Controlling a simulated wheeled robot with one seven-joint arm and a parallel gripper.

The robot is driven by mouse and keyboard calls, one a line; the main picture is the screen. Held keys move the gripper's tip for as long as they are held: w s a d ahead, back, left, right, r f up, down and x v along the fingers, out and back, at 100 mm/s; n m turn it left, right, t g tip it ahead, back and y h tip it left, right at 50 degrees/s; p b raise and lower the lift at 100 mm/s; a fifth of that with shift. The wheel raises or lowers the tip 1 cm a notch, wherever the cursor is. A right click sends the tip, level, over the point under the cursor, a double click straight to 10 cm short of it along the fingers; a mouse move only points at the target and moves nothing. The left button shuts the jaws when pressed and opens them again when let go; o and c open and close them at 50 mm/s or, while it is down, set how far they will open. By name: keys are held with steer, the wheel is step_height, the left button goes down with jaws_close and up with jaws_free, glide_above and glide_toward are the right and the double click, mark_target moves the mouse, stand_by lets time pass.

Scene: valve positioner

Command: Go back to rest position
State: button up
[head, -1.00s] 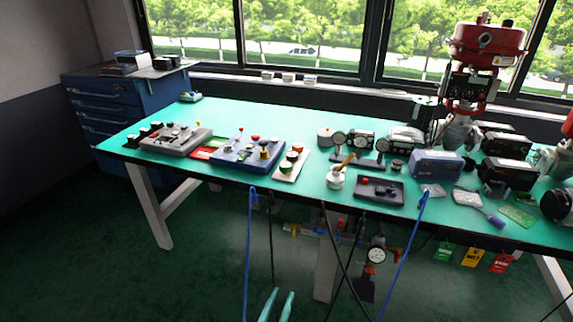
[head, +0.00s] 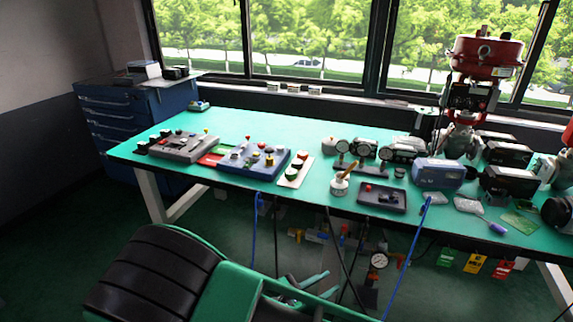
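My arm shows large at the bottom left of the head view, with a black ribbed part and a green link. My gripper (head: 303,283) shows partly behind the green link, low in front of the workbench. Its two slim teal fingers look spread apart with nothing seen between them, and its base is partly hidden by my arm. It is apart from the green-topped workbench (head: 240,120) and touches nothing that I can see.
Control boxes (head: 183,146) (head: 253,158) stand on the bench's left half. A dark tray (head: 382,197), gauges and a red valve actuator (head: 484,58) stand to the right. Blue hoses (head: 253,230) hang from the front edge. A blue drawer cabinet (head: 125,120) stands at left.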

steer(key=s+d+r+m+g+y, duration=0.2)
steer(key=d+r+m+g, duration=0.5)
steer(key=d, duration=0.4)
steer(key=s+d+r+m+g+y, duration=0.2)
steer(key=d+r+m+g, duration=0.3)
steer(key=d+m, duration=0.5)
steer(key=s+d+r+m+t+y, duration=0.1)
steer(key=s+d+r+m+y, duration=0.2)
steer(key=s, duration=0.5)
steer(key=s+d+r+m+t+y, duration=0.1)
steer(key=s+d+r+m+y, duration=0.3)
steer(key=s+d+r+m, duration=0.2)
steer(key=s+r+m, duration=0.2)
steer(key=s+r, duration=0.1)
steer(key=shift+s+d+r+m+y, duration=0.15)
steer(key=shift+r+m+y, duration=0.15)
steer(key=shift+r, duration=0.1)
